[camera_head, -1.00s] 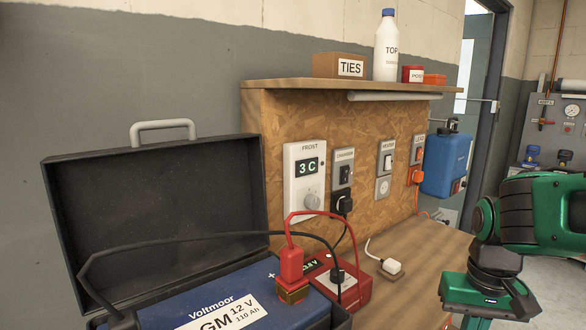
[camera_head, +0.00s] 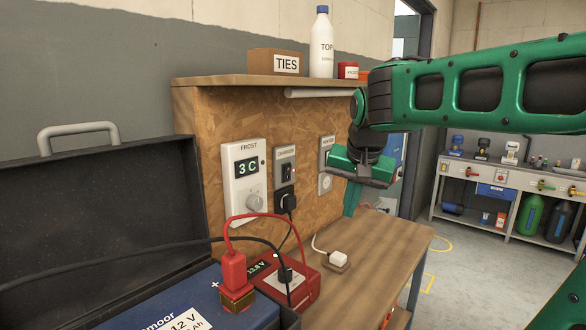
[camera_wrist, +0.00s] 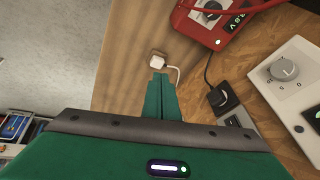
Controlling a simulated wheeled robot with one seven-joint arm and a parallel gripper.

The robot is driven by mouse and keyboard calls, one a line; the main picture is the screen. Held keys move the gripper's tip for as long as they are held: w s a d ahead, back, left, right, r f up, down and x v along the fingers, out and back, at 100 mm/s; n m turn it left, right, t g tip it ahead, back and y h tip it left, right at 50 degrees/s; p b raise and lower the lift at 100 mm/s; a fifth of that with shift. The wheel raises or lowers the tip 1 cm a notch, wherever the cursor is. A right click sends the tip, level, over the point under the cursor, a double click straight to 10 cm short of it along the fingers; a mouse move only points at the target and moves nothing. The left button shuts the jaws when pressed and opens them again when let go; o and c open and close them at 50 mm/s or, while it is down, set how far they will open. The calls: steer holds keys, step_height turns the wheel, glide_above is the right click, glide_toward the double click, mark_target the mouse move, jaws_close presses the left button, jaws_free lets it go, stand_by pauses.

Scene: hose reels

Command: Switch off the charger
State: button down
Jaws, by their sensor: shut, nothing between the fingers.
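The charger socket plate (camera_head: 284,153) is on the chipboard panel, with a black rocker switch (camera_head: 287,167). A black plug (camera_head: 285,199) sits in it below the switch. I cannot tell which way the rocker is pressed. The red charger (camera_head: 303,283) stands on the bench with its display lit; it shows at the top of the wrist view (camera_wrist: 205,18). My gripper (camera_head: 351,205) is shut and empty, pointing down, to the right of the plate and apart from it.
The frost thermostat (camera_head: 245,180) is left of the charger plate, the heater plate (camera_head: 326,160) right of it. A shelf (camera_head: 230,80) overhangs the panel. A red clamp and cables from the open battery box (camera_head: 80,210) cross the front. A white plug (camera_head: 338,258) lies on the bench.

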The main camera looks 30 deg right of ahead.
steer(key=w+a+r+m+t, duration=0.2)
steer(key=w+a+r+t, duration=0.1)
steer(key=w+r, duration=0.8)
steer(key=shift+w+a+r, duration=0.35)
steer(key=shift+a+r, duration=0.15)
steer(key=shift+a, duration=0.05)
